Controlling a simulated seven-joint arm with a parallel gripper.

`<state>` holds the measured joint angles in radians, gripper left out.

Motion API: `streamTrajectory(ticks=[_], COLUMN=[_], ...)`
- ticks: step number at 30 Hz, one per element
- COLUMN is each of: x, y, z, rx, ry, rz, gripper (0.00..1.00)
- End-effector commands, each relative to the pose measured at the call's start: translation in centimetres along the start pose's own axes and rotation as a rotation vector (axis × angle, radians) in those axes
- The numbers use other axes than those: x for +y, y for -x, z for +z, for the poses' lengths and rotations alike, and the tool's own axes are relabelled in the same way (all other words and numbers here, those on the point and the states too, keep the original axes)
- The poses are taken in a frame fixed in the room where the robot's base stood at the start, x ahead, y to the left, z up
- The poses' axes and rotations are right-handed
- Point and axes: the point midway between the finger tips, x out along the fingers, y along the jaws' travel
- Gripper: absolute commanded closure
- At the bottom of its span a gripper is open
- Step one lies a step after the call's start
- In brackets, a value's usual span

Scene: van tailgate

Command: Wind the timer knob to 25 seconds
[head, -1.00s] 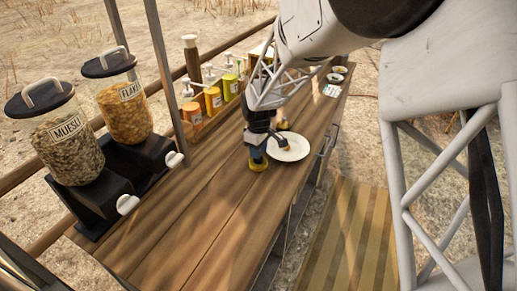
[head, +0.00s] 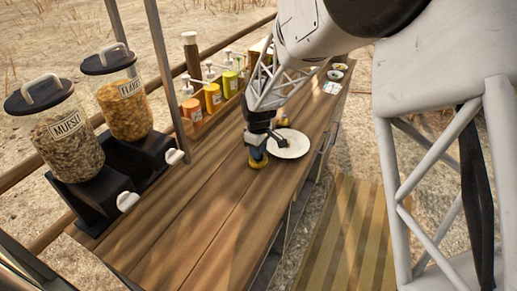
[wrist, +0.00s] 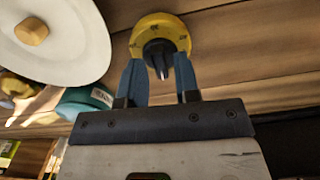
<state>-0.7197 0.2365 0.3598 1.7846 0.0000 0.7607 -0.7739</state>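The timer is a round yellow dial (wrist: 180,27) with dark marks and a black knob (wrist: 158,48) in its middle, at the top centre of the wrist view. In the head view the timer (head: 258,164) sits on the wooden counter, partly covered by my gripper (head: 258,148). In the wrist view the two blue fingers of my gripper (wrist: 159,66) stand apart, one on each side of the knob. Gaps show between the fingers and the knob. The dial's numbers and pointer setting are too small to read.
A white plate (wrist: 62,62) with a tan piece (wrist: 32,31) lies close beside the timer. A teal container (wrist: 85,102) is near the plate. Muesli (head: 66,140) and flakes (head: 125,110) dispensers and several pump bottles (head: 213,98) line the back.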

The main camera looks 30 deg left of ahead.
Motion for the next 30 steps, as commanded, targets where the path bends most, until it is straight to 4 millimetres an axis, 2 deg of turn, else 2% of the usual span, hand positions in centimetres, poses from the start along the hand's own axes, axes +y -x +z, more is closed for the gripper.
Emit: streamTrajectory(ticks=[18, 30], x=[0.0, 0.0], y=[-0.9, -0.74], z=[0.0, 0.0], rx=[0.0, 0.0], ry=[0.0, 0.0], rz=[0.0, 0.0], gripper=[0.7, 0.7])
